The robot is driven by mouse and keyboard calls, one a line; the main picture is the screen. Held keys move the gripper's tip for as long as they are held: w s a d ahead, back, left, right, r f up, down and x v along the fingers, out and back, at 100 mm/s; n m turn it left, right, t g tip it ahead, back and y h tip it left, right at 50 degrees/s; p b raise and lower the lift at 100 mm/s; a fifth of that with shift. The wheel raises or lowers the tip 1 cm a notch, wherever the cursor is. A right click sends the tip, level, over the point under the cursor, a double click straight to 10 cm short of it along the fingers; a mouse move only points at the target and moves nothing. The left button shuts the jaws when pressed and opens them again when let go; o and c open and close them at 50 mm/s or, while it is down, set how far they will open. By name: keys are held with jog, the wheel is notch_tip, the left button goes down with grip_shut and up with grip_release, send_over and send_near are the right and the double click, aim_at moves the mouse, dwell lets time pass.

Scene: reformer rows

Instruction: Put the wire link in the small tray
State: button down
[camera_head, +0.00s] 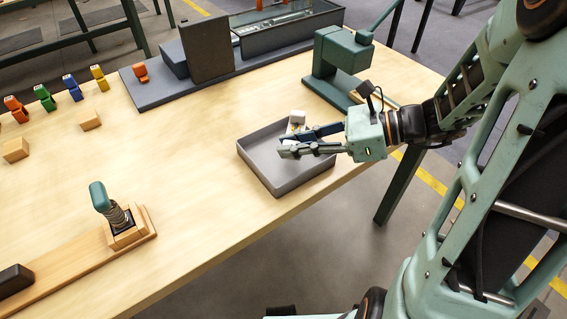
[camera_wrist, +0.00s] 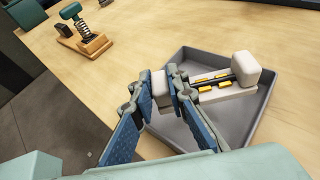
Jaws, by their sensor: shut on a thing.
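My gripper (camera_head: 284,148) is over the small grey tray (camera_head: 279,192), near the table's front edge. In the wrist view its two blue-padded fingers (camera_wrist: 160,91) are closed on a pale block, which I take as one end of the wire link (camera_wrist: 160,84). Beyond the right finger, a pale piece with a dark strip, yellow bits and a white end block (camera_wrist: 243,68) shows over the tray (camera_wrist: 236,133). The finger hides whether this joins the held block. White parts also show beside the fingers in the head view (camera_head: 296,119). Contact with the tray floor cannot be told.
A green press-like fixture (camera_head: 338,60) stands just behind the tray. A dark board with a grey upright panel (camera_head: 207,48) lies farther back. A spring-handled wooden fixture (camera_head: 118,222) and small wooden blocks (camera_head: 16,149) are to the left. The table between is clear.

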aim_at(284, 173)
jog(key=shift+a+f, duration=0.35)
jog(key=shift+f, duration=0.05)
jog(key=shift+w+a+f+b, duration=0.1)
jog(key=shift+a+f+b, duration=0.15)
jog(key=shift+f, duration=0.5)
jog(key=shift+s+a+f+b, duration=0.1)
jog(key=shift+a+f+b, duration=0.15)
jog(key=shift+f, duration=0.5)
jog(key=shift+w+a+f+b, duration=0.15)
jog(key=shift+f+b, duration=0.1)
jog(key=shift+f, duration=0.5)
jog(key=shift+f, duration=0.15)
jog(key=c, duration=1.9)
grip_release()
